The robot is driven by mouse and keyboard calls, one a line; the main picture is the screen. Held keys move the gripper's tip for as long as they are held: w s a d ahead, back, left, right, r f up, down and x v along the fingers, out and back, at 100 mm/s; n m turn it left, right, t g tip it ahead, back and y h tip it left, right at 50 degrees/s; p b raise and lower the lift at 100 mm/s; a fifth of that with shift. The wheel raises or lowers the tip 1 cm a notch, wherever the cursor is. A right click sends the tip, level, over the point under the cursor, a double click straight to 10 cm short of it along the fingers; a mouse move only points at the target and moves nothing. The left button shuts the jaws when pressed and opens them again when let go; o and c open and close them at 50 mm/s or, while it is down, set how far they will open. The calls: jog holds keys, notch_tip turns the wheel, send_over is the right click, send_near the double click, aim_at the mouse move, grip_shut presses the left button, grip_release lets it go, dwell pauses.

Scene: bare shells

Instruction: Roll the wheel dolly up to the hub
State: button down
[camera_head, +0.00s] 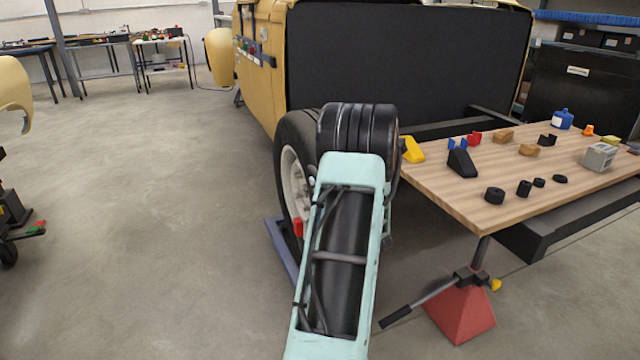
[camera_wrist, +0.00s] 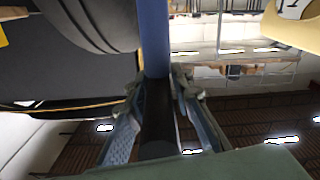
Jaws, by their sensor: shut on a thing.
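The wheel (camera_head: 296,175), a dark tyre with a cream rim, stands upright close to the yellow car body (camera_head: 262,85). The blue wheel dolly (camera_head: 281,250) shows low at the wheel's foot, mostly hidden by my mint arm. In the wrist view a blue post (camera_wrist: 154,40) runs into a dark grip (camera_wrist: 158,120), which looks like the dolly's handle. My gripper (camera_wrist: 155,95) is shut around this grip. Part of a dark tyre (camera_wrist: 75,25) shows at the upper left there. My gripper is hidden in the head view, and I cannot make out the hub.
A wooden table (camera_head: 455,195) with small parts stands close on the right. Below it are a red stand (camera_head: 461,312) and a dark beam (camera_head: 580,222). Grey floor (camera_head: 150,220) is open to the left. A dark machine (camera_head: 15,210) stands at the left edge.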

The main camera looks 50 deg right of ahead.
jog(key=c, duration=1.8)
grip_release()
jog(key=shift+s+d+r, duration=0.1)
jog(key=shift+s+d, duration=0.3)
jog(key=shift+d, duration=0.1)
jog(key=shift+o, duration=0.2)
jog(key=shift+w+a, duration=0.1)
jog(key=shift+w+a, duration=0.1)
jog(key=v, duration=1.2)
